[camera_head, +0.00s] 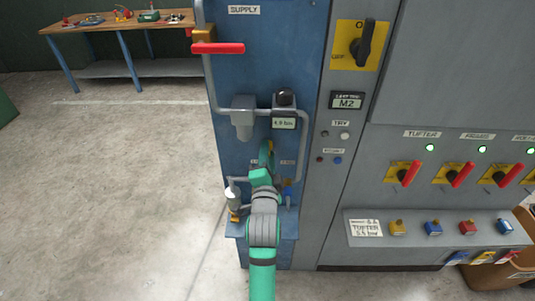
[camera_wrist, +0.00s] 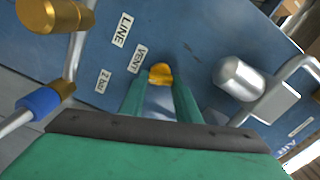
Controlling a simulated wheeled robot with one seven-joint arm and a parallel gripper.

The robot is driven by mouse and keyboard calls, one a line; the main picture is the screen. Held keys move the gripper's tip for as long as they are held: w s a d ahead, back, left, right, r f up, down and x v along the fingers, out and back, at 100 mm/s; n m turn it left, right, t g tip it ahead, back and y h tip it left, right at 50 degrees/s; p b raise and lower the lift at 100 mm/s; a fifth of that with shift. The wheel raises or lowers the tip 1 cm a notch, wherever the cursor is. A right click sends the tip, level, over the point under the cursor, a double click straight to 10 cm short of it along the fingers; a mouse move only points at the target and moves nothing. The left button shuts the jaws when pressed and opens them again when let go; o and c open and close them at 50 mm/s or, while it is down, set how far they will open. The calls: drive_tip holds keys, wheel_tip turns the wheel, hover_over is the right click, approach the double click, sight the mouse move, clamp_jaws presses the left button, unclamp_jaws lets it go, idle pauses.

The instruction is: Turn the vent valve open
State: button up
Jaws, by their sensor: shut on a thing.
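The vent valve has a yellow handle (camera_wrist: 160,72) on the blue panel, beside a white label reading VENT (camera_wrist: 137,59). My gripper (camera_wrist: 160,88) is shut on this yellow handle, with a green finger on each side of it. Only the handle's rounded yellow end shows between the fingers; the rest of the valve is hidden, and I cannot tell how far it is turned. In the head view, my green and grey arm reaches up to the lower part of the blue supply panel (camera_head: 232,75) and mostly hides the valve.
A red-handled supply lever (camera_head: 218,48) is high on the panel. A grey filter body (camera_head: 242,118) and a gauge (camera_head: 285,122) reading about 4.9 bar sit above my gripper. A blue-sleeved brass fitting (camera_wrist: 40,100) is close at left. Grey cabinets with red switches (camera_head: 408,173) stand right. Floor at left is clear.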

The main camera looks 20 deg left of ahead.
drive_tip(key=shift+f+m, duration=0.15)
drive_tip(key=shift+m, duration=1.75)
drive_tip(key=o, duration=1)
drive_tip(key=shift+o, duration=0.2)
drive_tip(key=shift+s, duration=0.1)
drive_tip(key=v, duration=1)
drive_tip(key=shift+s, duration=0.25)
drive_tip(key=shift+d, duration=0.1)
